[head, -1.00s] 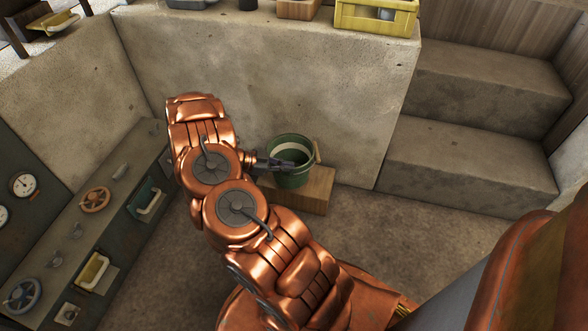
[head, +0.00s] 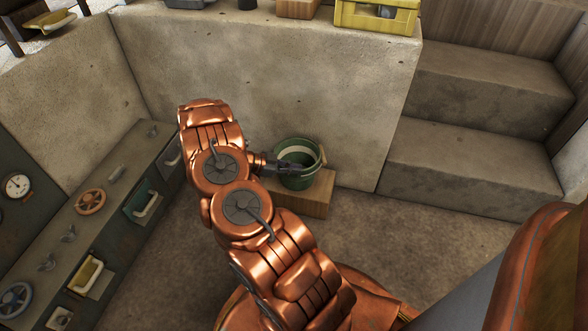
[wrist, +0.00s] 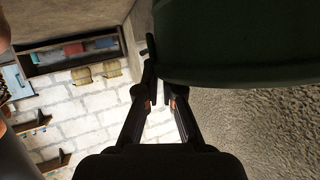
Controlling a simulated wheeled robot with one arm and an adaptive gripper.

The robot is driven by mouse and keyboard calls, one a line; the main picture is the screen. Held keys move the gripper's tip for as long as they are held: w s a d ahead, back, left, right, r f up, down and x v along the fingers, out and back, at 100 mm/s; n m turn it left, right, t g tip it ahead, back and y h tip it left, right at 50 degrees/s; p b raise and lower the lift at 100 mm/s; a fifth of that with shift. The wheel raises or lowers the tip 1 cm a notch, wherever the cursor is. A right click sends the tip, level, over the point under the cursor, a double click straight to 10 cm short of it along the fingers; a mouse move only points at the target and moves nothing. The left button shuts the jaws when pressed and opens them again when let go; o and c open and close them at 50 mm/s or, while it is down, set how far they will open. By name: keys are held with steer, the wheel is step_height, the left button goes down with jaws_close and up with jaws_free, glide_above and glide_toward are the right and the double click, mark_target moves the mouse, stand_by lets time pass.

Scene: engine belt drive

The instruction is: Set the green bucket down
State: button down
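The green bucket (head: 297,182), upright with a pale band inside, is in the middle of the head view. It overlaps a wooden block (head: 318,197); I cannot tell whether it touches the block or hangs just above. My gripper (head: 290,166) reaches the bucket from the left, across its opening. In the wrist view the bucket's dark green side (wrist: 235,45) fills the upper right. There the fingers (wrist: 161,88) are close together beside the bucket and appear shut on it; the exact contact is hidden.
A concrete wall (head: 260,70) rises behind the block, with a yellow crate (head: 375,18) on its top. Concrete steps (head: 470,160) stand at right. A console with handwheels (head: 90,201) runs along the left. The floor (head: 385,235) right of the block is clear.

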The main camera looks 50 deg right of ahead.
steer(key=c, duration=1.3)
jaws_free()
